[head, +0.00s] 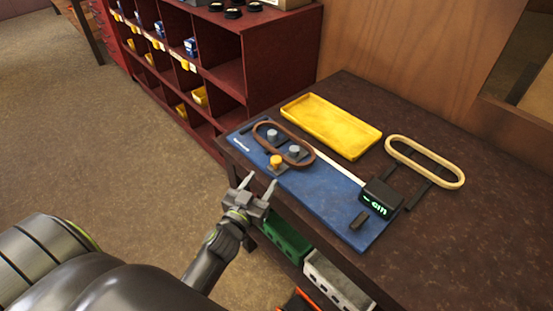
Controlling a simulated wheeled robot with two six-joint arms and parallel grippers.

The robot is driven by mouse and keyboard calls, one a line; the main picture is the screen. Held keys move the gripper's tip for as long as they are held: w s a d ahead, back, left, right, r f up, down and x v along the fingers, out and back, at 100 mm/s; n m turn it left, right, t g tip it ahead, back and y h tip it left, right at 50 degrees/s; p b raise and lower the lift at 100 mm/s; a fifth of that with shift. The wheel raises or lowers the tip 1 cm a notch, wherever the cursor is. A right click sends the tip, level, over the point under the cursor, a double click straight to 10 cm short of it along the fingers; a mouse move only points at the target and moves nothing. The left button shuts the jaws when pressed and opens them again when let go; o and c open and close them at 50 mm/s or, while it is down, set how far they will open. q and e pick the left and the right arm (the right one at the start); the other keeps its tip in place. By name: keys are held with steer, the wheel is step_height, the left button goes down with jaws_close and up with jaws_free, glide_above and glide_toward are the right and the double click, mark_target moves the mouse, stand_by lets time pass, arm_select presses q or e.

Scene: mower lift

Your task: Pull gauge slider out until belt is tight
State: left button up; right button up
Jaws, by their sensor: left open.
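A blue gauge board (325,200) lies on the dark bench. At its left end, a brown belt loop (309,147) lies around two grey posts (294,150). The loop looks wider than the posts; I cannot tell its exact tension. A yellow knob (275,161) stands on a dark block beside the posts, near the board's front edge; I cannot tell for sure that it is the slider's handle. A black readout box (381,199) with green digits sits at the right. My left gripper (260,182) is open and empty, just short of the knob and apart from it. My right gripper is out of view.
An empty yellow tray (331,125) lies behind the board. A light tan belt loop (424,160) lies on dark bars at the right. A red shelf (285,65) stands at the back left. Green (287,240) and grey (335,283) bins sit below the bench's front edge.

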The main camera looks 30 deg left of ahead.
mark_target(274, 163)
arm_select(q)
steer(key=w, duration=1)
steer(key=shift+a+b, duration=0.3)
steer(key=shift+b, duration=0.05)
steer(key=shift+c, duration=0.3)
jaws_close()
